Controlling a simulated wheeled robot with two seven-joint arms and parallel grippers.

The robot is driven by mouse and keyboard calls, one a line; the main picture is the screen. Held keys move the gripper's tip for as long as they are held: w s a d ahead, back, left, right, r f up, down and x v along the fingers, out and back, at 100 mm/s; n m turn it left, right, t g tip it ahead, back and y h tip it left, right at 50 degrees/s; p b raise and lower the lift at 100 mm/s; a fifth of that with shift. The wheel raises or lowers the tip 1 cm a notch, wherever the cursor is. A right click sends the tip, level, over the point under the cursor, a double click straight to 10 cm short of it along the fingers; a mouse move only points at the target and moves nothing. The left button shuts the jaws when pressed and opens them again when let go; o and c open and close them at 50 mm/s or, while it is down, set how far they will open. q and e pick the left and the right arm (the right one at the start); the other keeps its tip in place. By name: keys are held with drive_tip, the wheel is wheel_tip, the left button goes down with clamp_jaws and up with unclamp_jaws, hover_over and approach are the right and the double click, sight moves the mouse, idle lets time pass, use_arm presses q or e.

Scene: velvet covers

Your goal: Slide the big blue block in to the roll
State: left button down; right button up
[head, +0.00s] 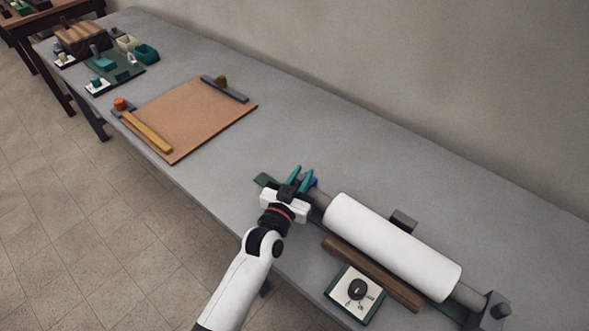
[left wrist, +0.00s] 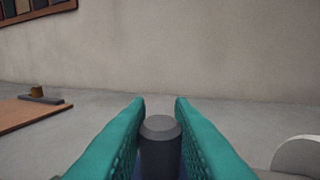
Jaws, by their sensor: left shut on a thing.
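The white roll (head: 395,248) lies on a grey rod along a dark green base at the right of the table. The blue block (head: 313,182) is at the roll's left end, mostly hidden by my left gripper (head: 301,178). My left gripper has teal fingers and is shut on the block. In the left wrist view, a dark grey knob (left wrist: 160,128) stands between the fingers (left wrist: 160,105), with a strip of blue (left wrist: 160,170) below it. Whether the block touches the roll cannot be seen. The roll's white end (left wrist: 300,157) shows at lower right there.
A brown wooden bar (head: 372,273) and a white dial panel (head: 355,292) lie in front of the roll. A dark end bracket (head: 492,312) stands at its right end. A brown board (head: 185,118) with bars lies left. Bare table lies between.

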use_arm(q)
drive_tip(key=c, duration=1.3)
unclamp_jaws()
drive_tip(key=shift+s+d, duration=0.2)
drive_tip(key=shift+d, duration=0.05)
drive_tip(key=b+v, duration=0.1)
drive_tip(key=v, duration=1.1)
drive_tip(key=shift+f, duration=0.1)
